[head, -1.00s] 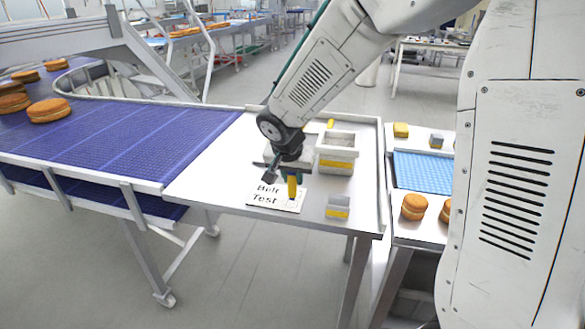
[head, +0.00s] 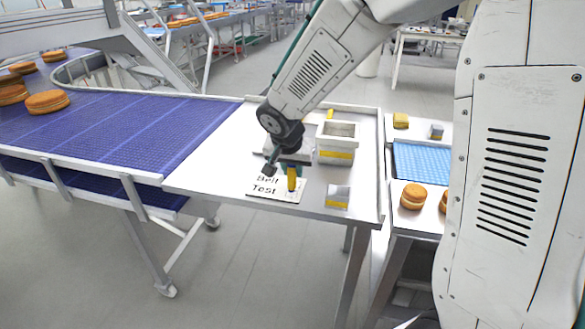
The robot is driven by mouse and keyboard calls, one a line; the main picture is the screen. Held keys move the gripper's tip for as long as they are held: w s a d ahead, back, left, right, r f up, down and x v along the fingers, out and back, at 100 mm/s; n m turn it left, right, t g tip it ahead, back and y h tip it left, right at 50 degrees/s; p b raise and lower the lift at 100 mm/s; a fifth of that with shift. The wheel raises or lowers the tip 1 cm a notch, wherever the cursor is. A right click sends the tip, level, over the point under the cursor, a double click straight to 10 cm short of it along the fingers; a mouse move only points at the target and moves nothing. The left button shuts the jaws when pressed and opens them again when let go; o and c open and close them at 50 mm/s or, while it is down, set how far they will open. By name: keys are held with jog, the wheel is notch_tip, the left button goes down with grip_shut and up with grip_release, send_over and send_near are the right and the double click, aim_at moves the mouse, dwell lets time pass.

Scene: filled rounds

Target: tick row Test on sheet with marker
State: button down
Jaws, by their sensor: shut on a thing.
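The white sheet (head: 257,194) lies on the metal table near its front edge. Its rows "Belt" and "Test" show in black print, with the box area at the right of row Test partly covered. My gripper (head: 291,168) points down over the sheet and is shut on the yellow marker (head: 292,179). The marker stands about upright over the right end of row Test. I cannot tell whether its tip touches the paper. No tick mark can be made out.
A grey bin with a yellow band (head: 336,154) stands right of my gripper. A small grey and yellow block (head: 337,197) is at the front right. A blue conveyor belt (head: 120,130) carries buns at left. A side table (head: 416,215) holds a blue mat and buns.

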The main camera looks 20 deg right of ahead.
jog(key=shift+f, duration=0.5)
dwell(1.1)
jog(key=shift+r, duration=3.55)
jog(key=shift+s, duration=0.1)
